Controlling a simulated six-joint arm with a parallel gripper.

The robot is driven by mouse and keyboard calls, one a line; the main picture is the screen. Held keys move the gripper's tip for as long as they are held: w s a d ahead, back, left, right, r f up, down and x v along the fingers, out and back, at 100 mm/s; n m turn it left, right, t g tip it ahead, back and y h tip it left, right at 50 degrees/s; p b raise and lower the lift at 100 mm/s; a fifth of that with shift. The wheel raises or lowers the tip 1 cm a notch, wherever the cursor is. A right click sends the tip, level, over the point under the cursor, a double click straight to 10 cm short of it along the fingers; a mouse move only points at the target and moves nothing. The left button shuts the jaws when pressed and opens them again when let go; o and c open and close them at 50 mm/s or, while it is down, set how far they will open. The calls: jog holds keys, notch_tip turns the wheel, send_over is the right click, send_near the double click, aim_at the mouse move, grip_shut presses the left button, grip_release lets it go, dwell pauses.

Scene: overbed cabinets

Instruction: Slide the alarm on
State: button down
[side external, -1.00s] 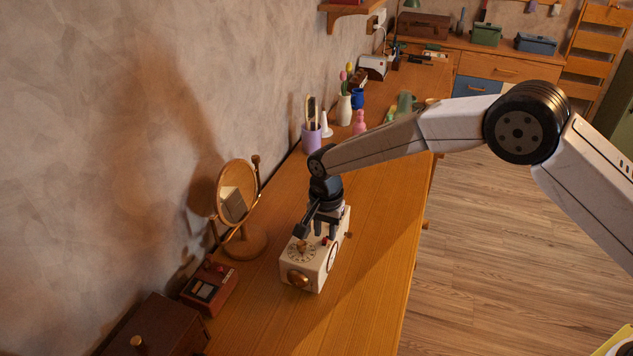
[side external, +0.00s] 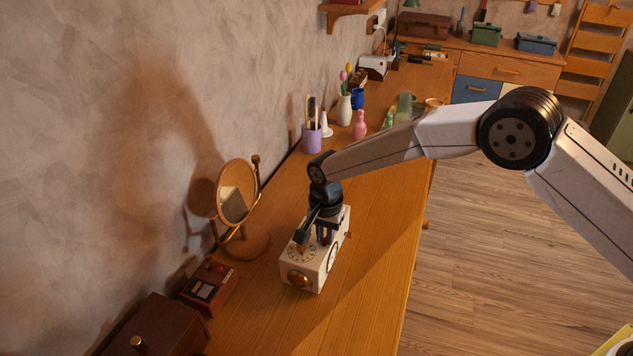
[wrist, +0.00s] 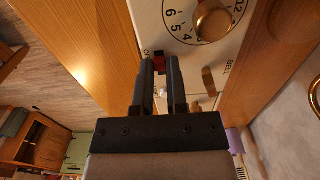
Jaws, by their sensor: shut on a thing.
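The cream alarm clock box (side external: 316,286) stands on the wooden counter. The wrist view shows its top face (wrist: 235,50), with a numbered dial, a brass knob (wrist: 213,20) and a small copper-coloured lever (wrist: 209,82) near the word BELL. A small red slider tab (wrist: 159,63) sits below the dial, beside partly hidden lettering. My gripper (wrist: 160,66) is down at the top face, its dark fingers close on both sides of the red tab. In the side view my gripper (side external: 318,232) covers that part of the clock.
A round mirror (side external: 236,192) on a stand and a dark red box (side external: 208,288) are left of the clock. A lilac cup (side external: 311,139), vases and bottles stand behind it. The counter to its right is bare up to the edge.

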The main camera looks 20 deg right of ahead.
jog(key=shift+w+d, duration=0.4)
dwell(0.8)
jog(key=c, duration=0.9)
grip_release()
jog(key=shift+r, duration=0.15)
jog(key=shift+r, duration=2.85)
